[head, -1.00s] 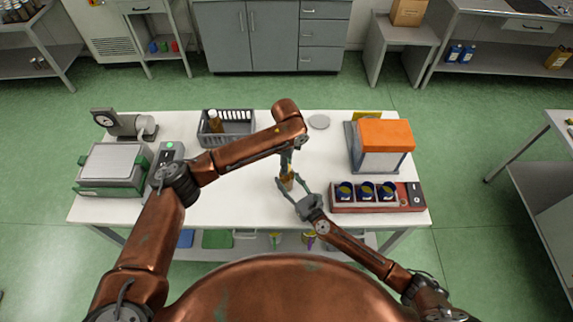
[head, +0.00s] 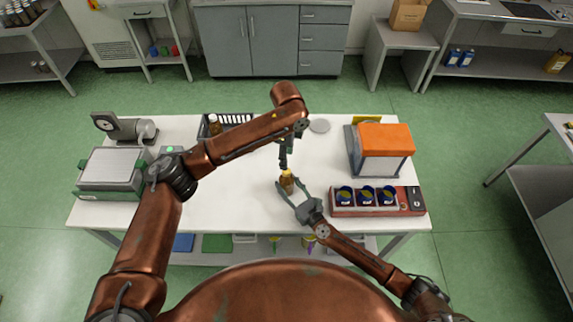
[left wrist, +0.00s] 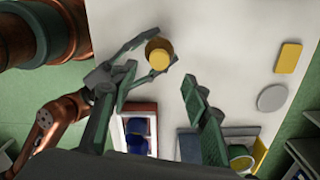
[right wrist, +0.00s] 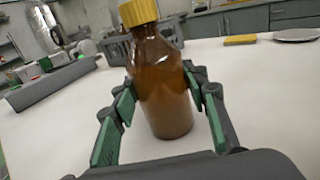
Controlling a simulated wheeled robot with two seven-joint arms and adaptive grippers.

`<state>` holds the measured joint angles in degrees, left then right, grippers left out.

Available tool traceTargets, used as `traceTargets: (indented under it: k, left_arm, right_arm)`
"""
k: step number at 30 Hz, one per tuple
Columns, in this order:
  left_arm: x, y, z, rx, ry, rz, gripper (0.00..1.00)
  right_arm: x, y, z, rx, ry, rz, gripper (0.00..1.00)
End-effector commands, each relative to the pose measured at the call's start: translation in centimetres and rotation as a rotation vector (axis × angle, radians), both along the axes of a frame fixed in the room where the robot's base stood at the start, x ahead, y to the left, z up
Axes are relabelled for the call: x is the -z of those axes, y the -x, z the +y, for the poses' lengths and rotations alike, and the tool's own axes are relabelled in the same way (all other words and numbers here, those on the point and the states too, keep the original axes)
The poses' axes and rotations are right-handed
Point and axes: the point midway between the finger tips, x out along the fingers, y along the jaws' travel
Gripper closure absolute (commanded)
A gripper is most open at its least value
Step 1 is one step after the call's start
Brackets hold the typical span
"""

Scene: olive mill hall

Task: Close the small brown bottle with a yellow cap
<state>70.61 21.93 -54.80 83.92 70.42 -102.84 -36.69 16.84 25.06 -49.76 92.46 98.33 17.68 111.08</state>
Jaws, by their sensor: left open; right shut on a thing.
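The small brown bottle (head: 287,185) stands upright on the white table, in the middle of the head view. Its yellow cap (right wrist: 138,12) sits on the neck in the right wrist view; I cannot tell how tight it is. My right gripper (head: 290,187) is shut on the bottle's body, one finger on each side. In the left wrist view the cap (left wrist: 160,60) and the bottle's shoulder (left wrist: 153,45) show from above. My left gripper (left wrist: 160,84) is open and empty, above and apart from the cap. In the head view its arm partly hides it.
A grey crate (head: 205,128) with a bottle stands at the back, partly behind my left arm. A red tray (head: 345,211) with dark blue cups and an orange-topped box (head: 385,138) stand right. A round grey disc (head: 320,125) lies behind. The table's front middle is clear.

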Motion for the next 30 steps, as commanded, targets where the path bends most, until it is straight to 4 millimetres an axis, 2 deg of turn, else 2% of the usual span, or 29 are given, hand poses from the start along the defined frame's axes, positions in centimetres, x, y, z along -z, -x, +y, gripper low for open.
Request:
traceTargets:
  k: [3,7,19,20,28,30]
  left_arm:
    - [-2.2,0.0,0.0,0.001,0.001,-0.001,0.57]
    - [-3.6,0.0,-0.1,0.000,0.001,-0.001,0.57]
    - [-4.3,0.0,0.0,0.000,0.001,0.001,0.57]
    - [-4.2,0.0,0.0,0.000,0.001,0.001,0.57]
    - [-4.2,0.0,0.0,0.000,0.001,0.001,0.57]
    - [-4.2,0.0,0.0,0.000,0.001,0.001,0.57]
  right_arm:
    - [0.0,0.0,0.0,-0.001,-0.001,0.001,1.00]
    - [0.0,0.0,0.0,-0.001,-0.001,0.001,1.00]
    - [0.0,0.0,0.0,-0.001,-0.001,0.001,1.00]
    - [0.0,0.0,0.0,-0.001,-0.001,0.001,0.57]
    - [0.0,0.0,0.0,0.000,0.000,0.000,0.39]
    - [0.0,0.0,0.0,0.000,0.000,0.000,0.39]
